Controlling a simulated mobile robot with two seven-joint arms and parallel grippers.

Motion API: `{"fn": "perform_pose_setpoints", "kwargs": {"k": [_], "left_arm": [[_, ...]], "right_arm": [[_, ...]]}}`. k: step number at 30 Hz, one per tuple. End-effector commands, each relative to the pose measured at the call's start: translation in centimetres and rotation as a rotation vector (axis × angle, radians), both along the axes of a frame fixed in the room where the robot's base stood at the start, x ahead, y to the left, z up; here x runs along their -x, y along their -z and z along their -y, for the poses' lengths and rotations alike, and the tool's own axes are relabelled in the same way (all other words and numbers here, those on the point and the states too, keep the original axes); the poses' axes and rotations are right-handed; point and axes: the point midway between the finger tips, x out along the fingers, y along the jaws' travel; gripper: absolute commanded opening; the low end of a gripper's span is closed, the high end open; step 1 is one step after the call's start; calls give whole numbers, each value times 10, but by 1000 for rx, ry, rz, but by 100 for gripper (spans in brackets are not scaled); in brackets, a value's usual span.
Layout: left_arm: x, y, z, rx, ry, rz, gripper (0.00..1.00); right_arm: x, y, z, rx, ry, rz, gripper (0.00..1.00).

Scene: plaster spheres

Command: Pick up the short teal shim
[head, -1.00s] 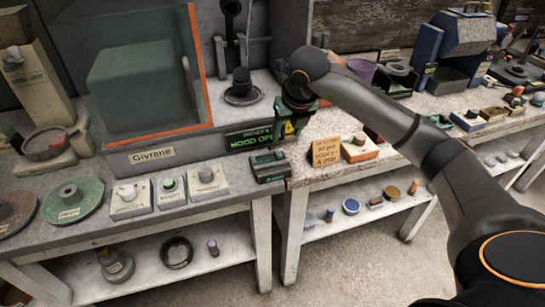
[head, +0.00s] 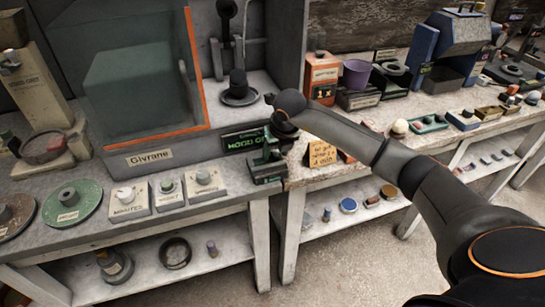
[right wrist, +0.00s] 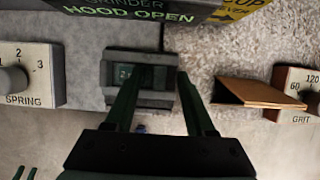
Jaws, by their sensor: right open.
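My right gripper (head: 268,155) is low over the front right corner of the grey bench in the head view. In the right wrist view its two dark green fingers (right wrist: 157,75) are apart. The block also shows in the head view (head: 266,178), partly behind the gripper.
The sign reading HOOD OPEN (right wrist: 140,10) stands just beyond the block. A knob box marked SPRING (right wrist: 28,75) is to its left. A tan folded card (right wrist: 258,93) and a GRIT box (right wrist: 295,92) are to its right. A green tray (head: 427,128) is farther right.

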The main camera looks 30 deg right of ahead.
Motion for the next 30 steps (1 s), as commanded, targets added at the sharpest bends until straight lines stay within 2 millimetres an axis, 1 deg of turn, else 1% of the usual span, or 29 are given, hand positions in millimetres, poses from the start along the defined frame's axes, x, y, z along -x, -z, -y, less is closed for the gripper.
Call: {"fn": "perform_pose_setpoints", "kwargs": {"k": [2, 16, 30], "left_arm": [[0, 0, 0, 0, 0, 0, 50], [0, 0, 0, 1, -1, 0, 50], [0, 0, 0, 1, -1, 0, 50]], "right_arm": [[0, 0, 0, 0, 0, 0, 54], [0, -1, 0, -1, 0, 0, 1], [0, -1, 0, -1, 0, 0, 0]]}}
